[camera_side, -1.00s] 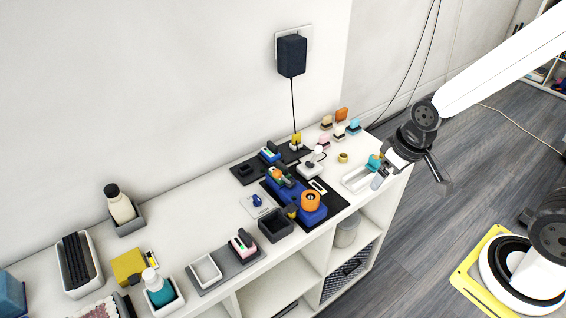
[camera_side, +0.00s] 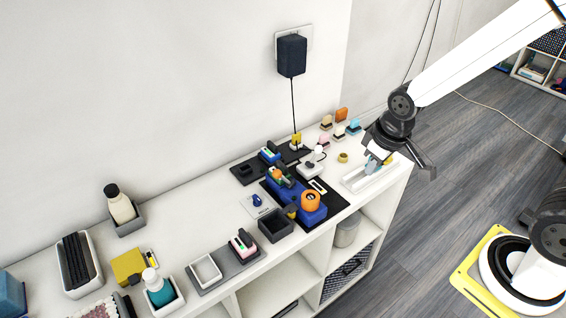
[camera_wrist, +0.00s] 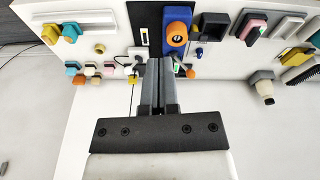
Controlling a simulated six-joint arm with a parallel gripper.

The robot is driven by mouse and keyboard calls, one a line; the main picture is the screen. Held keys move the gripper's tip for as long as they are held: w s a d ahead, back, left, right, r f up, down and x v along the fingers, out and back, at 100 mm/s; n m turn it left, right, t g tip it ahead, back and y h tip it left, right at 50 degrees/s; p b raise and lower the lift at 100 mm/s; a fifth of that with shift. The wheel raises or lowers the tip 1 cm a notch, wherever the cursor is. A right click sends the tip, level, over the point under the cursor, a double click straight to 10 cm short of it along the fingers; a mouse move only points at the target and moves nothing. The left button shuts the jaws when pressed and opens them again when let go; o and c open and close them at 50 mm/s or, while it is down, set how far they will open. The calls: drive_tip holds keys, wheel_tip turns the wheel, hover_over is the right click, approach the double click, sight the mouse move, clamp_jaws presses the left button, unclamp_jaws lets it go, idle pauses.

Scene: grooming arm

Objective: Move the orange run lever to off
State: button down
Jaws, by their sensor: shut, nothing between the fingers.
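A blue machine (camera_side: 285,189) lies on a black mat on the white shelf top. It has a round orange knob (camera_side: 310,201) at its near end and a small orange part (camera_side: 277,174) near its far end; I cannot tell which is the run lever or how it is set. In the wrist view the orange knob (camera_wrist: 177,28) is above and right of my fingertips, and a small orange ball (camera_wrist: 191,73) is to their right. My gripper (camera_side: 371,164) is shut and empty, over the right end of the shelf, apart from the machine. Its fingers (camera_wrist: 158,63) are together.
A white tray (camera_side: 352,184) lies under my gripper. Several small coloured blocks (camera_side: 341,115) stand at the back right. A dark open box (camera_side: 275,226) sits left of the machine. A cord hangs from the black wall adapter (camera_side: 291,56) behind it.

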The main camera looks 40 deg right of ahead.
sight(283, 178)
drive_tip(key=w+a+f+n+h, duration=0.1)
drive_tip(key=w+a+f+n, duration=0.2)
drive_tip(key=w+a+n, duration=0.3)
drive_tip(key=w+a+f+n+g+h, duration=0.1)
drive_tip(key=w+a+f+n, duration=0.3)
drive_tip(key=w+a, duration=0.7)
drive_tip(key=shift+w+a+n+h, duration=0.2)
drive_tip(key=shift+w+n+h, duration=0.8)
drive_tip(key=shift+w, duration=2.2)
drive_tip(key=shift+n+y, duration=0.3)
drive_tip(key=x, duration=0.9)
drive_tip(key=shift+d+f, duration=0.25)
drive_tip(key=shift+d, duration=0.2)
drive_tip(key=shift+s+d+r, duration=0.35)
drive_tip(key=shift+d+r, duration=0.1)
drive_tip(key=shift+d, duration=0.2)
drive_tip(key=shift+s+d+r, duration=0.35)
drive_tip(key=shift+d+r, duration=0.1)
drive_tip(key=shift+d, duration=0.2)
